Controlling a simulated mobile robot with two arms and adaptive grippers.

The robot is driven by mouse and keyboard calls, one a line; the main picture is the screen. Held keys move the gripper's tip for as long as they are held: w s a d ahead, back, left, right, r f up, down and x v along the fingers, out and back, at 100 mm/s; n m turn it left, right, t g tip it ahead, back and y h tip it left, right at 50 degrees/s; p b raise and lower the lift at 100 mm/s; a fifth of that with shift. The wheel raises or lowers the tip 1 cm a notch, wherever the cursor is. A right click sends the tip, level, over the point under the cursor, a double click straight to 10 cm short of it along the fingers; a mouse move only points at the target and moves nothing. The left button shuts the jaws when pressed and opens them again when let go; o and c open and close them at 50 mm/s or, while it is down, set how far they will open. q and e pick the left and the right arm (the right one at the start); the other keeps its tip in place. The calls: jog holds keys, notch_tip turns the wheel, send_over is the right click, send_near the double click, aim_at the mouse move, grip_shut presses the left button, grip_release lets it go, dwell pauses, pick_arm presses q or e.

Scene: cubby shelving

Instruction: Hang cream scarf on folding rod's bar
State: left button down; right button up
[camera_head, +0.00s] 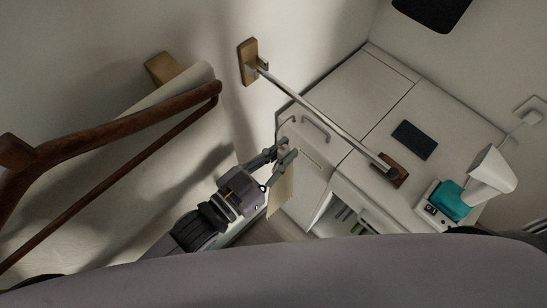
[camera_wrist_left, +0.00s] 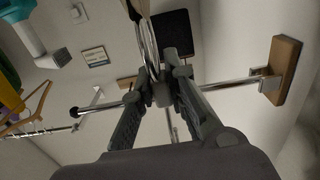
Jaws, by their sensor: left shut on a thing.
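The folding rod's chrome bar (camera_head: 320,112) runs from a wooden wall bracket (camera_head: 248,62) down to the right, to a dark end knob. In the left wrist view the bar (camera_wrist_left: 235,86) crosses behind the fingers, with its wooden bracket (camera_wrist_left: 282,70) at right. My left gripper (camera_head: 283,152) is shut, below and left of the bar and apart from it in the head view. The cream scarf (camera_head: 281,195) hangs as a narrow pale strip below its fingers. In the left wrist view the gripper (camera_wrist_left: 163,85) hides most of what it holds. My right gripper is not in view.
A brown wooden handrail (camera_head: 130,115) slopes along the left. A white cabinet top (camera_head: 365,85) lies behind the bar, bearing a dark flat pad (camera_head: 414,140), and a white lamp (camera_head: 490,172) with a teal part stands at right.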

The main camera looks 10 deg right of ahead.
pick_arm(q)
jog(key=w+d+f+b, duration=0.1)
jog(key=w+d+f, duration=0.1)
jog(key=w+d, duration=0.2)
jog(key=shift+w+d+f+b, duration=0.35)
jog(key=shift+d+b, duration=0.05)
jog(key=shift+d, duration=0.65)
jog(key=c, duration=1.5)
grip_release()
jog(key=shift+c, duration=0.2)
jog(key=shift+f, duration=0.1)
